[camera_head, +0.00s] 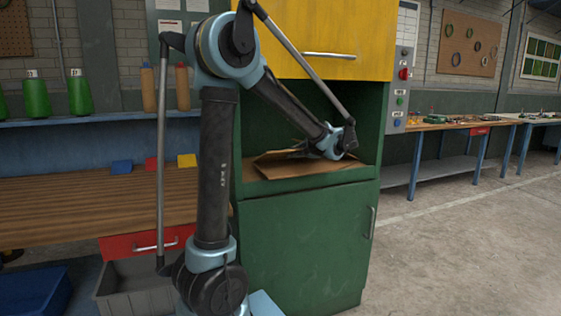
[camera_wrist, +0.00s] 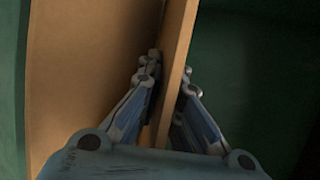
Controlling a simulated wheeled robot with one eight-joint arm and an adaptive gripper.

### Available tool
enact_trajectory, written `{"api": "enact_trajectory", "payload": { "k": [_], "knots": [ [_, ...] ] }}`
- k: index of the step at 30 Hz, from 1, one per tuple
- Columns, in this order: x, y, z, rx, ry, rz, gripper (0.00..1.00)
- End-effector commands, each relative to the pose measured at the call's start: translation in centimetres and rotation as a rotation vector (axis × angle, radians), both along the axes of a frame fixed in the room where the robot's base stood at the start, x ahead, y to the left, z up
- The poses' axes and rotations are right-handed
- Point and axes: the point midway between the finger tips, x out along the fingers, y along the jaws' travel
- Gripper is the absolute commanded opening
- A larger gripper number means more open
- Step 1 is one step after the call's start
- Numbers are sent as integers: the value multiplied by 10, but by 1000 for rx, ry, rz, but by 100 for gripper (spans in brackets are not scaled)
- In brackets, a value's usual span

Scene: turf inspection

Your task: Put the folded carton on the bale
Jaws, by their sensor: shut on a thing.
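The folded carton (camera_head: 283,161), flat and brown, is in the open niche of a green cabinet, partly hidden behind my arm. My gripper (camera_head: 327,152) reaches into the niche at the carton's right side. In the wrist view, my gripper (camera_wrist: 170,82) has one finger on each side of a thin brown edge of the carton (camera_wrist: 178,48) and is shut on it. Whether the carton still touches the shelf is not clear. I see no bale in either view.
The green cabinet (camera_head: 305,240) has a yellow door (camera_head: 345,30) above the niche and a closed door below. Its walls stand close around my gripper. A wooden bench (camera_head: 80,200) with green spools (camera_head: 79,95) behind it is at left. Open concrete floor (camera_head: 470,250) lies at right.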

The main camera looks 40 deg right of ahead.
Motion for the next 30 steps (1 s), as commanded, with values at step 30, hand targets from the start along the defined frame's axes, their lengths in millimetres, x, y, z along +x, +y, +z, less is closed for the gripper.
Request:
{"api": "enact_trajectory", "payload": {
  "k": [30],
  "knots": [
    [165, 33, 0, 0, -1, 4, 0]
  ]
}}
